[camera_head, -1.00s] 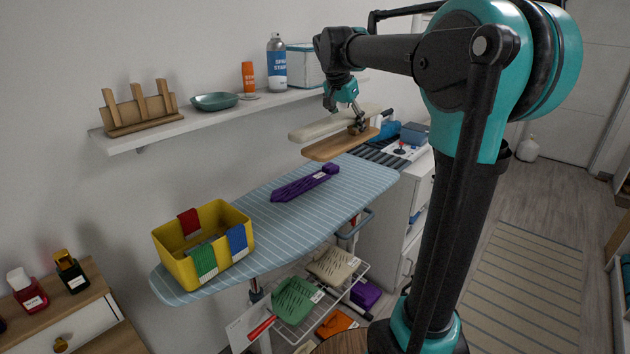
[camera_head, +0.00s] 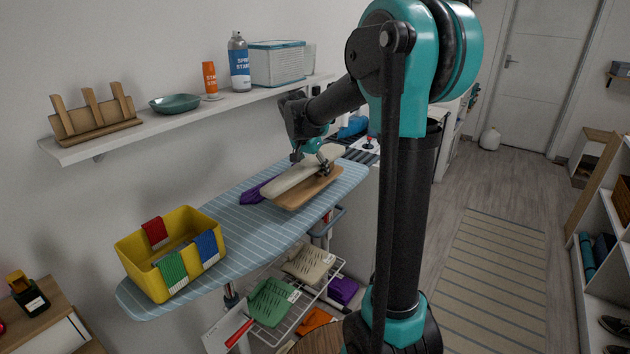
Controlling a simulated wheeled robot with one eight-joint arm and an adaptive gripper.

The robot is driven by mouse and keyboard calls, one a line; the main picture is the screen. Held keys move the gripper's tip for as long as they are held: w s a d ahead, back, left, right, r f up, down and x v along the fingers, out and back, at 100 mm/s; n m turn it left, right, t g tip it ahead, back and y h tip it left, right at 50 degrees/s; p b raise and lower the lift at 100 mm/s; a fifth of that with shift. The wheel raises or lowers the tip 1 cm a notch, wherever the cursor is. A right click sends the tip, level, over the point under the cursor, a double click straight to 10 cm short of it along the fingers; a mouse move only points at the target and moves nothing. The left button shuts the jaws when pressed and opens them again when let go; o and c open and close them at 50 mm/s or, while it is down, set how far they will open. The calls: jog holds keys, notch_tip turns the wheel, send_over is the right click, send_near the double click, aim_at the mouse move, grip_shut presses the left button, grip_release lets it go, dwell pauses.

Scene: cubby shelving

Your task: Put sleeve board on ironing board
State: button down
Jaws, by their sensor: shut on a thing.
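The sleeve board (camera_head: 307,188) has a cream padded top and a wooden base. My gripper (camera_head: 324,162) is shut on it near its far right end. The sleeve board is low over the right half of the blue striped ironing board (camera_head: 240,222). I cannot tell whether its base touches the ironing board. A purple tie-like item (camera_head: 256,191) lies on the ironing board, partly hidden behind the sleeve board.
A yellow bin (camera_head: 140,248) with cloths stands on the ironing board's left end. A wall shelf (camera_head: 180,118) with a spray can (camera_head: 239,62) runs above. A wire rack (camera_head: 300,304) with several items is below.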

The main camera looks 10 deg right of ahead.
aim_at(315, 179)
jog(key=shift+f, duration=1.95)
jog(key=shift+c, duration=2.1)
grip_release()
jog(key=shift+f, duration=0.1)
jog(key=v, duration=1.2)
